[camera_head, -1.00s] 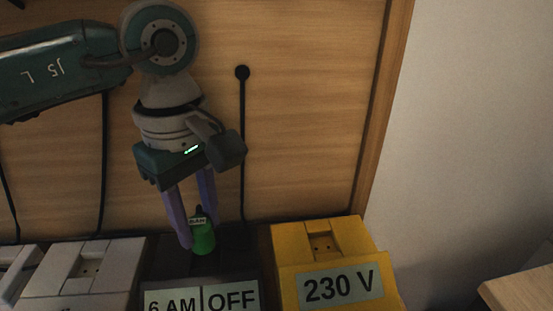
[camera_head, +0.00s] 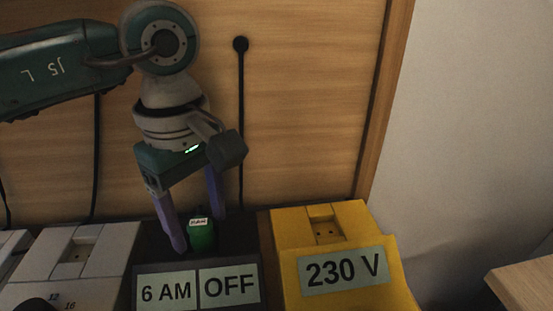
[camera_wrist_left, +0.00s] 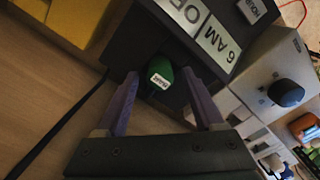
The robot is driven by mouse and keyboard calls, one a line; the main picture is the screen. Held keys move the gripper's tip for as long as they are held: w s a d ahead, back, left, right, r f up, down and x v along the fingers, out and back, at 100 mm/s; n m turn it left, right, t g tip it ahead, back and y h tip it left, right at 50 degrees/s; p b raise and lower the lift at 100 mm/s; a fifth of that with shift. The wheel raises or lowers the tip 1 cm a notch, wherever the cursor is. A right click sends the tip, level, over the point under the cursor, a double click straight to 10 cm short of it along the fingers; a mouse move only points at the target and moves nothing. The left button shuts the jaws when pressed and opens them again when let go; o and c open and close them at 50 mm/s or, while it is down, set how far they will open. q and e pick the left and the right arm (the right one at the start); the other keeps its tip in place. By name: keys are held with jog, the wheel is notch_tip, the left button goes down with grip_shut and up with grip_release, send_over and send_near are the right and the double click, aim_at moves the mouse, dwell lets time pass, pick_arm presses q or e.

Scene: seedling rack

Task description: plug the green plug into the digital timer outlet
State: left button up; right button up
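The green plug (camera_head: 201,235) stands upright on top of the black digital timer (camera_head: 254,266), whose panels read "6 AM" and "OFF". A small white label is on the plug's top. My left gripper (camera_head: 197,232) is open, with its purple fingers apart on either side of the plug. In the left wrist view the plug (camera_wrist_left: 160,79) lies between the open fingers (camera_wrist_left: 165,82), with gaps at both sides. The plug's underside and the timer's socket are hidden. My right gripper is not in view.
A yellow "230 V" outlet box (camera_head: 291,254) stands right of the timer. A white box with a socket and a dial (camera_head: 112,247) stands on the left. A wooden wall panel (camera_head: 300,110) with black cables is behind. A wooden surface is at the lower right.

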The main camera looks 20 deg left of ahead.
pick_arm(q)
jog(key=shift+o, duration=0.2)
notch_tip(320, 180, up, 10)
jog(key=shift+b, duration=0.45)
dwell(0.3)
